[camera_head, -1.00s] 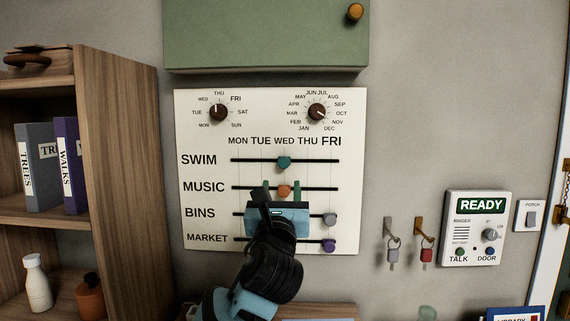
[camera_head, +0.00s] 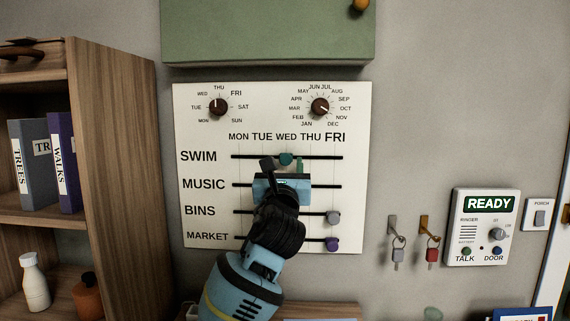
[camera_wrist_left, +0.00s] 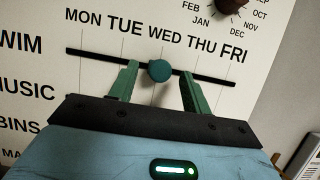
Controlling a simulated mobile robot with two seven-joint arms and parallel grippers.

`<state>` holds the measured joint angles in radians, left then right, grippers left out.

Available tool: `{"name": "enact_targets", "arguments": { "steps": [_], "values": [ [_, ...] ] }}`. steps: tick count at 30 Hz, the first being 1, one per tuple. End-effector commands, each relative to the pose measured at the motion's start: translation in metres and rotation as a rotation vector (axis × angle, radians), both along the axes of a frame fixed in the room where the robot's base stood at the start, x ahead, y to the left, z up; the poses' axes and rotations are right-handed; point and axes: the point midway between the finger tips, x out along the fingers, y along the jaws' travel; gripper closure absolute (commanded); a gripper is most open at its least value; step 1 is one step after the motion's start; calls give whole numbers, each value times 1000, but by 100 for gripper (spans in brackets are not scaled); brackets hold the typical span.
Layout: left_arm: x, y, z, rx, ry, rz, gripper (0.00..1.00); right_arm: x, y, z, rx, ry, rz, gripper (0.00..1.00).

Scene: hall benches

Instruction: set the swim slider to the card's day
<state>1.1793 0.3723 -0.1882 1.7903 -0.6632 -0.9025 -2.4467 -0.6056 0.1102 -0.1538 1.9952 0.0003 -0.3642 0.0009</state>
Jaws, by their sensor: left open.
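The swim slider is a teal knob (camera_head: 286,159) on the top black track of the white wall panel (camera_head: 210,240), under WED. It also shows in the left wrist view (camera_wrist_left: 159,70). My left gripper (camera_head: 285,168) is open, its green fingers (camera_wrist_left: 158,82) on either side of the knob, with a gap showing on both sides. Whether the fingertips reach the knob's depth is hard to tell. My left gripper hides the music knob. No card clearly naming a day is readable; a blue-edged sign (camera_head: 520,314) is cut off at the bottom right. My right gripper is not in view.
The bins knob (camera_head: 333,217) and market knob (camera_head: 332,244) sit at the right ends of their tracks. Two dials are above SWIM. A green cabinet (camera_head: 265,35) hangs above, a wooden shelf (camera_head: 110,150) stands left, and keys and an intercom (camera_head: 483,228) are right.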

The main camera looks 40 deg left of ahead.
Motion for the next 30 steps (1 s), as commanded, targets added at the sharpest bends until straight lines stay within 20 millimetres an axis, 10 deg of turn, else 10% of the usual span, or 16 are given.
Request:
{"name": "enact_targets", "arguments": {
  "steps": [14,25,30],
  "values": [
    [11,6,5,0,1,-1,52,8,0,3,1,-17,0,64],
    [11,6,5,0,1,-1,99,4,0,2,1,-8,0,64],
    [11,7,5,0,1,-1,100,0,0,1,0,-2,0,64]
  ]
}}
